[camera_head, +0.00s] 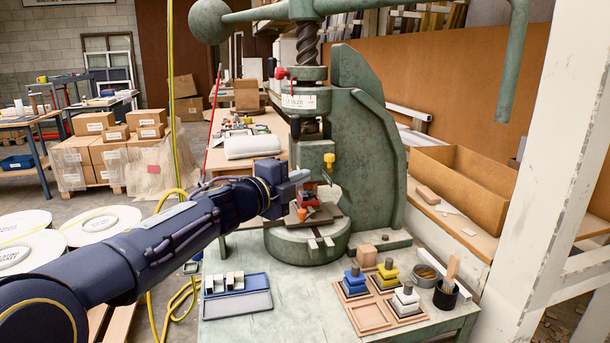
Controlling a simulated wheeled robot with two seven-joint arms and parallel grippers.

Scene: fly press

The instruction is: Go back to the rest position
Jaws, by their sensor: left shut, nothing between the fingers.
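My left arm reaches in from the lower left, and my left gripper (300,184) is at the front of the green fly press (375,130). The gripper is shut and empty, in front of the press's ram and just above the red-and-dark tooling (309,199) on the round press bed (305,243). Whether it touches the tooling I cannot tell. My right gripper is not in view.
On the green table (250,322) lie a blue case (237,303) with small blocks, a wooden tray (368,318) with blue, yellow and white tools, and a black cup (445,296). The press's lever arm (515,60) hangs at upper right. A white post (535,200) stands at right.

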